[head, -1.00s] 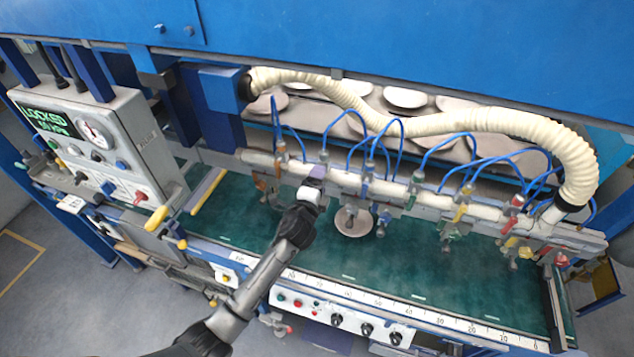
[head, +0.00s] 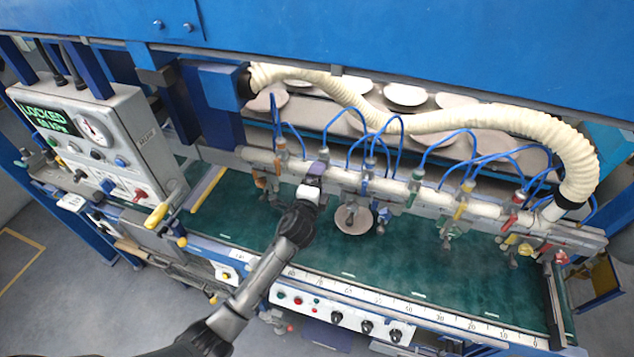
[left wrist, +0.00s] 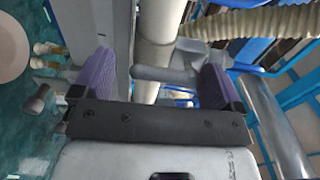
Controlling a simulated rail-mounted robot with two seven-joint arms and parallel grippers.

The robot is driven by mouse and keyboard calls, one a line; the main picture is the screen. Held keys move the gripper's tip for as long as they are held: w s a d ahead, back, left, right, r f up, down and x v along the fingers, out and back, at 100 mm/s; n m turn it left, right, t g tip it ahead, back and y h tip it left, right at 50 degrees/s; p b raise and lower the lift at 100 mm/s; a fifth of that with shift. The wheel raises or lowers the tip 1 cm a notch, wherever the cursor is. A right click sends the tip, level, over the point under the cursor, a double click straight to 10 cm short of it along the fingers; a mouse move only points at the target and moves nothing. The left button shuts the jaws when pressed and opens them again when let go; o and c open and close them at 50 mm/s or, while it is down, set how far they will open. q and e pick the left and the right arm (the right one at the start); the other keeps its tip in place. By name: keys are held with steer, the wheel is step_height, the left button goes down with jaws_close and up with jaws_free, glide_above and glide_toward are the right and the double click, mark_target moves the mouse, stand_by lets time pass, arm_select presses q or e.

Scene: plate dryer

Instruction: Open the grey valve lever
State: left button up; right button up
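My left gripper (head: 316,171) is at the white manifold pipe (head: 345,179), at the valve just right of the orange-levered one. In the left wrist view its two purple fingers (left wrist: 158,72) stand wide apart. The grey valve lever (left wrist: 165,76) shows between them, lying across the gap in front of the pipe. I see no clear grip on it; its far end is close to the right finger, and contact cannot be told. In the head view my gripper mostly covers the lever. My right gripper is not in view.
Blue (head: 364,187), green (head: 411,196), yellow (head: 461,212) and red (head: 511,222) valve levers line the pipe to the right, with blue hoses above. A pale plate (head: 354,220) is below the pipe. A control box (head: 125,140) reading LOCKED stands left.

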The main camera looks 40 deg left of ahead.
arm_select(q)
steer(key=shift+s, duration=0.1)
steer(key=v, duration=1.3)
steer(key=shift+s+d+b, duration=0.15)
steer(key=shift+s+b, duration=0.2)
steer(key=shift+b, duration=0.1)
